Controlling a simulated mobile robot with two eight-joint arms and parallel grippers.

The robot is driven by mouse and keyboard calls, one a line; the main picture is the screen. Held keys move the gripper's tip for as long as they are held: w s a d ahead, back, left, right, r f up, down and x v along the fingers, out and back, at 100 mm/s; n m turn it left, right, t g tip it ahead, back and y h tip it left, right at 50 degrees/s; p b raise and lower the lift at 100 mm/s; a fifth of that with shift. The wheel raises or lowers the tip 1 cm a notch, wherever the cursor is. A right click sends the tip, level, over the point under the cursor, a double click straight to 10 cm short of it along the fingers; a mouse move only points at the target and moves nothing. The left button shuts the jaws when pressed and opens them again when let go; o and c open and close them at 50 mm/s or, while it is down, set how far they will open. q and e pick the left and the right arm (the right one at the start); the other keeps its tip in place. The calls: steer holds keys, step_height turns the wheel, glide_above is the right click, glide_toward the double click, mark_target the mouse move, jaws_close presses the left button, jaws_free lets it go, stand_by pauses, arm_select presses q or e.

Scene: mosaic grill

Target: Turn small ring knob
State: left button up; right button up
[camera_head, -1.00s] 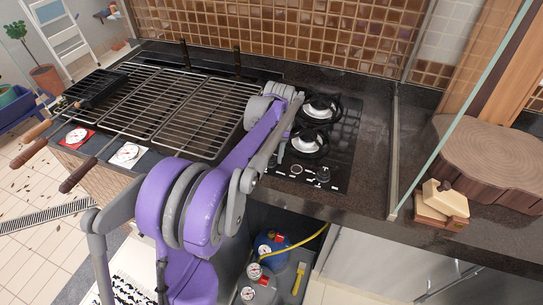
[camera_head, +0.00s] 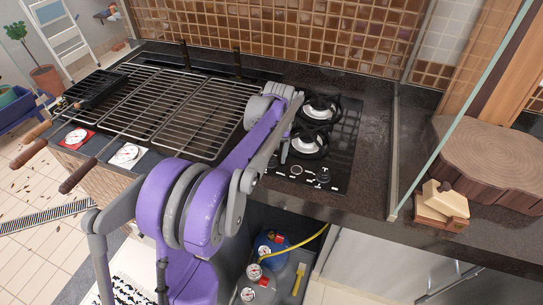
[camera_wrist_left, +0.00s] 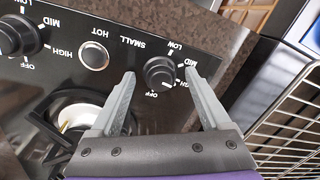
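The small ring knob (camera_wrist_left: 160,72) is a round black knob on the black hob panel, with SMALL, LOW, MID, HIGH and OFF printed around it in the left wrist view. My left gripper (camera_wrist_left: 160,75) is open, with one grey finger on each side of this knob. A gap shows between each fingertip and the knob. In the head view the knob (camera_head: 268,169) shows at the left end of the hob's control row, beside my purple and grey left arm. The hand is seen from behind there, its fingers hard to make out. My right gripper is not in view.
A round button (camera_wrist_left: 94,55) and a second knob (camera_wrist_left: 15,37) sit along the same panel. The hob (camera_head: 345,140) has two burners. Grill grates (camera_head: 150,105) lie to the left. A glass divider (camera_head: 447,150) stands to the right, before a wood slab (camera_head: 490,150).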

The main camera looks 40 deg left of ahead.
mark_target(274, 158)
arm_select(q)
step_height(274, 158, up, 11)
steer(key=shift+w+d+p, duration=0.3)
steer(key=shift+d, duration=0.05)
steer(key=shift+f, duration=0.15)
stand_by(0.3)
jaws_close()
stand_by(0.3)
stand_by(1.0)
